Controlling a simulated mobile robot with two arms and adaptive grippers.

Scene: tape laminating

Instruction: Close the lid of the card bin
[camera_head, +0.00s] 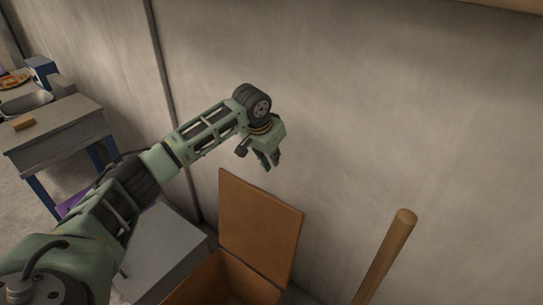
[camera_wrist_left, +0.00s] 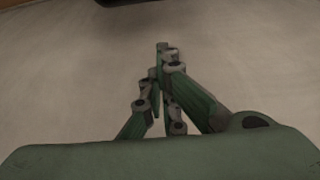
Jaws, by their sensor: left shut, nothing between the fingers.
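The card bin (camera_head: 213,278) is an open brown box at the bottom of the head view, its lower part cut off by the frame. Its brown lid (camera_head: 259,226) stands up, raised at the back near the wall. My left gripper (camera_head: 269,164) is shut and empty, above the lid's top edge and apart from it in the picture. My right gripper is not in view.
A grey box (camera_head: 165,250) stands left of the bin. A grey bench (camera_head: 60,128) with a sink is at the far left. A wooden pole (camera_head: 387,255) rises at the lower right. The wall (camera_head: 400,110) is close behind the bin.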

